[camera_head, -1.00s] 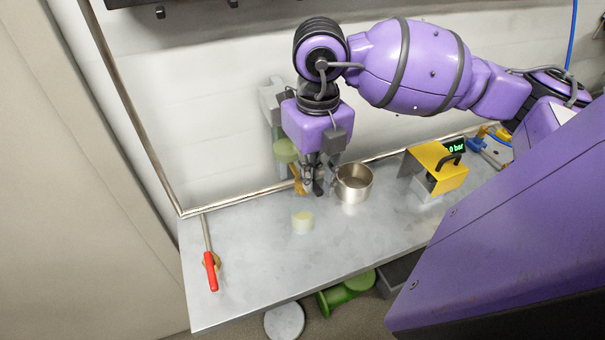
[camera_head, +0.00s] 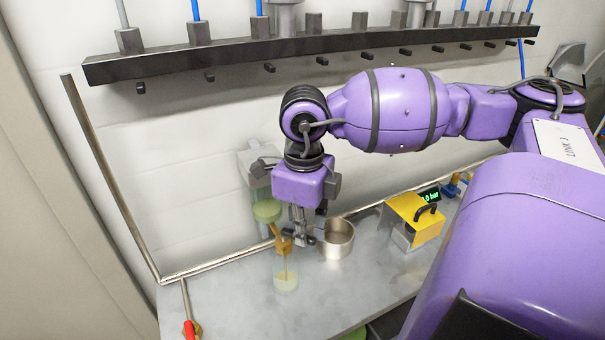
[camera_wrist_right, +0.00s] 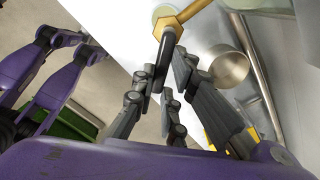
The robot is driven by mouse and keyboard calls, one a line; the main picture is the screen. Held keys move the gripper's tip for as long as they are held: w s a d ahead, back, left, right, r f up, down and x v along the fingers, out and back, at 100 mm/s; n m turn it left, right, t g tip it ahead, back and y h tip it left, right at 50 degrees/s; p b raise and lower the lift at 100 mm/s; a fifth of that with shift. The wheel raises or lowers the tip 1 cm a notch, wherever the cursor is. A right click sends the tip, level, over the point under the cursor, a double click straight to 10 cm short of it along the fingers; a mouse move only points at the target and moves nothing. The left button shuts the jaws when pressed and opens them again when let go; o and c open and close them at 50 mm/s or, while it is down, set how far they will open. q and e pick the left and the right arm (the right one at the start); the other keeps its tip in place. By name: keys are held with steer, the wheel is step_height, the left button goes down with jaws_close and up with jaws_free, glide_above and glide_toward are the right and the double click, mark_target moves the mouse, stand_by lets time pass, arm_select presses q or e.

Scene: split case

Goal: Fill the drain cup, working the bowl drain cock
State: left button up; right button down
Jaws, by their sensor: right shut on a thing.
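The brass drain cock (camera_head: 281,238) hangs below the green bottom (camera_head: 267,211) of the filter bowl on the back wall. A thin yellowish stream (camera_head: 285,266) runs from the cock into the small pale drain cup (camera_head: 286,285) on the bench. The cup stands upright under the cock; its exact level is too small to tell. My right gripper (camera_head: 301,240) is beside the cock. In the right wrist view, its fingers (camera_wrist_right: 168,75) are shut on the cock's dark handle (camera_wrist_right: 164,45), next to the brass body (camera_wrist_right: 184,18). My left gripper is not in view.
A steel mug (camera_head: 338,243) stands just right of my right gripper. A yellow gauge box (camera_head: 414,218) reading 0 bar is farther right. A dark rail (camera_head: 330,46) crosses the wall above. The bench front is clear.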

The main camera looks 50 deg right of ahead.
stand_by(0.3)
steer(key=c, duration=1.8)
jaws_free()
steer(key=shift+o, duration=0.2)
step_height(320, 180, up, 12)
